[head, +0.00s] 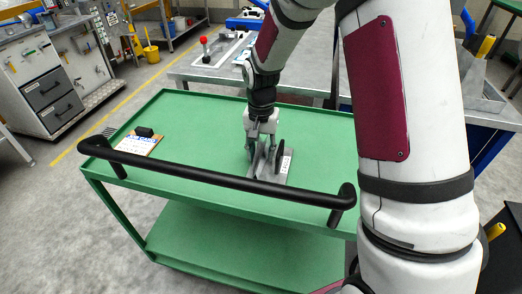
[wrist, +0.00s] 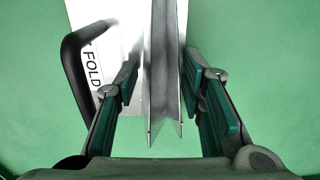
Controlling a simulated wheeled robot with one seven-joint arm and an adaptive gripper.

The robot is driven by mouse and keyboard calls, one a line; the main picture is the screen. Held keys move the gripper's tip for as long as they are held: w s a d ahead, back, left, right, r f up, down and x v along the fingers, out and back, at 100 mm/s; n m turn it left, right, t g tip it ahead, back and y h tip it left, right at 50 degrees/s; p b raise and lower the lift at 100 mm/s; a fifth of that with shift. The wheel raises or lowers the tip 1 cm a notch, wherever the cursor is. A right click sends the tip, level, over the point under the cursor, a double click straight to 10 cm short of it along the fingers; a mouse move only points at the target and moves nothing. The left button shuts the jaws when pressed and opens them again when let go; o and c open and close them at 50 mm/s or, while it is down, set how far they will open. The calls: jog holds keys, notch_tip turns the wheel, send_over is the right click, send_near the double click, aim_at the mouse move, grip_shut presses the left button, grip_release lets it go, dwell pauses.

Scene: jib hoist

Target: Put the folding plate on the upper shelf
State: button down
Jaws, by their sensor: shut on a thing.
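The folding plate (head: 269,170) is a grey metal piece with a folded upright fin, a white label and a black curved handle. It is at the green upper shelf (head: 200,120) of a trolley, near the middle; whether it touches the shelf I cannot tell. My gripper (head: 262,147) points down over it. In the wrist view, my gripper (wrist: 160,75) has its fingers on both sides of the plate's metal fin (wrist: 162,60), shut on it.
A small board with a black block (head: 142,138) lies at the shelf's left end. A black push bar (head: 225,175) runs along the near edge. A lower green shelf (head: 225,240) is bare where visible. A workbench (head: 205,72) stands behind.

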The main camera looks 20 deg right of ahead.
aim_at(261, 149)
jog(key=shift+f, duration=0.1)
jog(key=c, duration=1.1)
grip_release()
jog(key=shift+o, duration=0.2)
notch_tip(261, 149, up, 12)
jog(key=p, duration=0.1)
jog(key=shift+r, duration=0.25)
jog(key=s+r+n, duration=0.2)
jog(key=s+r, duration=0.4)
jog(key=s, duration=0.1)
jog(key=s+r+n+t, duration=0.1)
jog(key=s+r+n, duration=0.1)
jog(key=s, duration=1)
jog(key=s+r+n+t, duration=0.1)
jog(key=s+n, duration=0.1)
jog(key=s, duration=1.1)
jog(key=shift+r+n+t, duration=0.3)
jog(key=shift+r+n, duration=0.1)
jog(key=shift+d+r, duration=0.1)
